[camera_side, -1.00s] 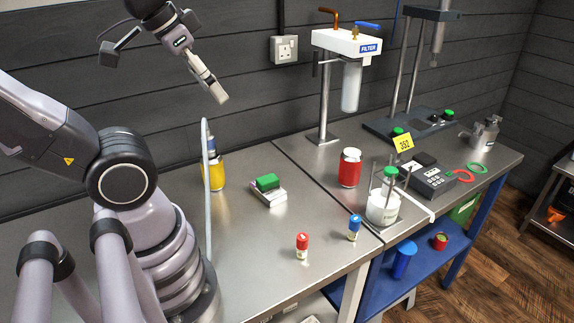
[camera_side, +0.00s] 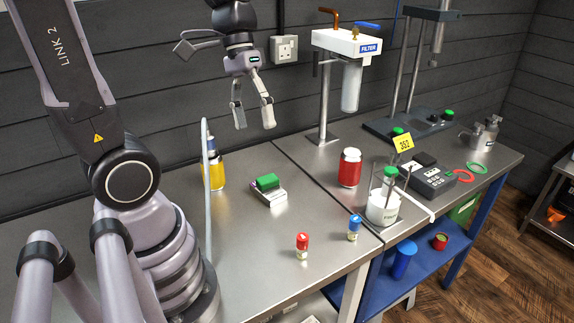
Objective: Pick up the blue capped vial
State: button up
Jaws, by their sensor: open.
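The blue capped vial (camera_side: 354,228) stands upright on the steel bench near its front edge. It has a blue cap and a pale labelled body. A red capped vial (camera_side: 302,246) stands to its left, a small gap apart. My gripper (camera_side: 255,116) hangs in the air above the back of the bench, fingers pointing down and spread apart. It is open and empty, up and to the left of the blue capped vial and well clear of it.
A white beaker (camera_side: 383,208) with a green-capped item stands right of the vial. A red jar (camera_side: 349,168) is behind. A green block on a white base (camera_side: 268,188), a yellow bottle (camera_side: 213,170) and a filter stand (camera_side: 325,100) are further back.

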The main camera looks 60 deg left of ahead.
jog(key=w+a+f+n+h, duration=0.1)
jog(key=w+f+n+h, duration=0.9)
jog(key=f, duration=0.3)
jog(key=w+a+f+n+t+h, duration=0.1)
jog(key=w+a+f+n+t, duration=0.15)
jog(key=f, duration=0.25)
jog(key=w+a+f+n+t+h, duration=0.1)
jog(key=w+f+n+t, duration=0.1)
jog(key=f+n+t, duration=0.2)
jog(key=n+t+y, duration=0.2)
jog(key=n+t, duration=0.4)
send_near(355, 218)
jog(key=v, duration=0.3)
jog(key=shift+s+a+r+g, duration=0.1)
jog(key=shift+s+a+g, duration=0.1)
jog(key=shift+g, duration=0.05)
jog(key=shift+w+d+f+n+y, duration=0.1)
jog(key=shift+f+n+y, duration=0.15)
jog(key=shift+y, duration=0.05)
jog(key=x, duration=1.3)
jog(key=shift+w+d+r, duration=0.15)
jog(key=shift+r, duration=0.05)
grip_shut()
